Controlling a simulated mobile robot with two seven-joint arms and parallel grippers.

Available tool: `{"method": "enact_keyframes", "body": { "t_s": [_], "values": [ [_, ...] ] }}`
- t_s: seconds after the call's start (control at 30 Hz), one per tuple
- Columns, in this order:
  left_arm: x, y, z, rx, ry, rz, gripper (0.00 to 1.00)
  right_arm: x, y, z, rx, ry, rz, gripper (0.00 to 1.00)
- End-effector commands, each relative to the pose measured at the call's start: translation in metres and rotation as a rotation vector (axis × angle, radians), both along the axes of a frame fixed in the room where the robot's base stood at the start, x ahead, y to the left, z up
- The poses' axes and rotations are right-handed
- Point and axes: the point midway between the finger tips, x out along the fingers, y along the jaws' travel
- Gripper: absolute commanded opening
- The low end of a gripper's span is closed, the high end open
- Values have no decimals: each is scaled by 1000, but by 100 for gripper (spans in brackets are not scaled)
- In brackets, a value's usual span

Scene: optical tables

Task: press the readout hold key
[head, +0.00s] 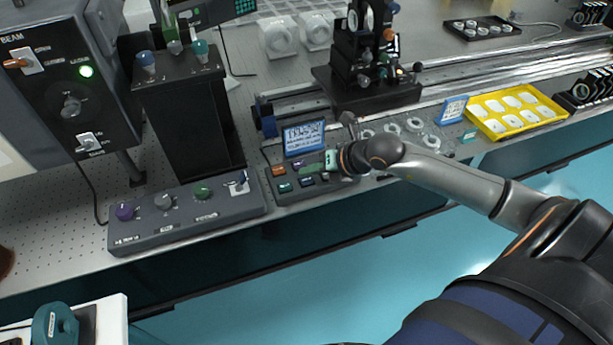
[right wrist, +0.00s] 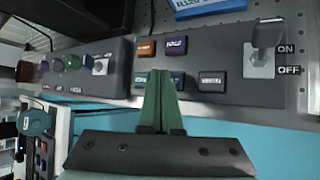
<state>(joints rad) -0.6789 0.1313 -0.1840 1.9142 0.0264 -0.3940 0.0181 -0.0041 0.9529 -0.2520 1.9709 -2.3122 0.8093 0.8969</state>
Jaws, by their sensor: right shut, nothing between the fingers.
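In the right wrist view an orange key (right wrist: 147,48) and a purple key (right wrist: 176,46) form the upper row. The key labels are too small to read. My right gripper (head: 304,170) is shut and empty over this panel. My left gripper is not in view.
Left of the readout stands a grey control box with knobs (head: 164,201). A toggle switch marked ON and OFF (right wrist: 260,62) sits right of the keys. A black optical stage (head: 366,92) stands behind, and a yellow tray (head: 494,124) lies to the right.

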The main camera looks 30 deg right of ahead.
Motion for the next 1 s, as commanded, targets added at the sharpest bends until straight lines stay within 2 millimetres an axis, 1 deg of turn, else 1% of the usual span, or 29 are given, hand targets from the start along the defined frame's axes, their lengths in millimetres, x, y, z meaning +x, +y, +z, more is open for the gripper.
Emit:
{"method": "enact_keyframes", "body": {
  "t_s": [0.17, 0.27, 0.73, 1.0],
  "values": [
    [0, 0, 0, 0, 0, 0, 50, 0, 0, 0, 0, 0, 0, 0],
    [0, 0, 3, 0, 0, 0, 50, 0, 0, 4, 1, 0, 1, 0],
    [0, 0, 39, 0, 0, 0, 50, 0, 0, 49, 1, -1, 0, 0],
    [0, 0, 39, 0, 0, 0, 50, 0, 0, 50, 0, 0, 0, 0]
  ]
}}
